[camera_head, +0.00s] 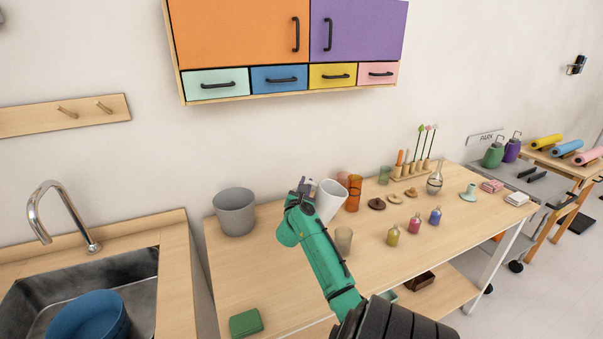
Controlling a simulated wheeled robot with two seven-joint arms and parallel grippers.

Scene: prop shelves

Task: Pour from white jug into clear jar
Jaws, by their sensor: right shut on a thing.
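My right gripper (306,188) reaches over the table and is shut on the white jug (329,203), at the jug's left side. The jug leans, its top toward the right; I cannot tell whether its base touches the table. A see-through jar (343,241), tinted by the wood behind it, stands upright in front of the jug, just right of my green forearm. It looks like the clear jar. Its contents are too small to tell. No stream shows between jug and jar. My left gripper is out of view.
A grey bucket (235,212) stands left of the jug. Amber jars (354,193) stand close behind it on the right. Small bottles (393,235) and a glass flask (435,183) are farther right. A green box (245,322) lies at the front left; the table between is clear.

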